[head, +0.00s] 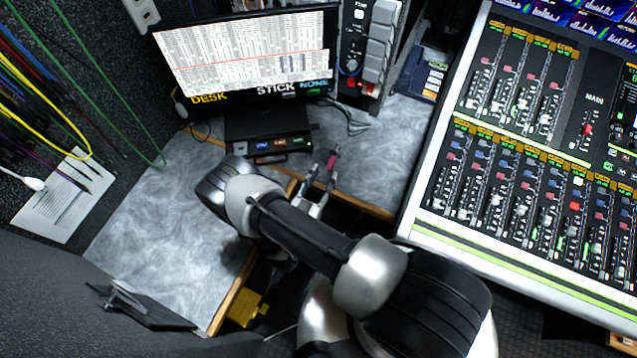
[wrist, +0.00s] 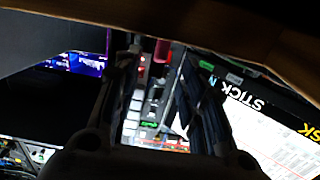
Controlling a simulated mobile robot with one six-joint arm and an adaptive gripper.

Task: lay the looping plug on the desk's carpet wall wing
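The plug (head: 332,163), a small dark and pink-red piece, is near the front wooden edge of the desk, just past my gripper's fingertips. It shows as a red-pink piece between the fingers in the wrist view (wrist: 162,50). My gripper (head: 316,192) reaches over the inner corner of the desk. In the wrist view its two fingers (wrist: 160,62) stand apart, one on each side of the plug, with gaps visible. Whether the plug touches the desk is unclear. The desk's carpet wall wing (head: 160,220) is the grey marbled top at left, mostly bare.
A monitor (head: 245,55) stands at the back, with a black box (head: 265,130) before it. A large mixing console (head: 530,150) fills the right. Coloured cables (head: 60,110) and a paper sheet (head: 65,195) hang on the carpet wall. A dark bracket-like object (head: 135,302) is at front left.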

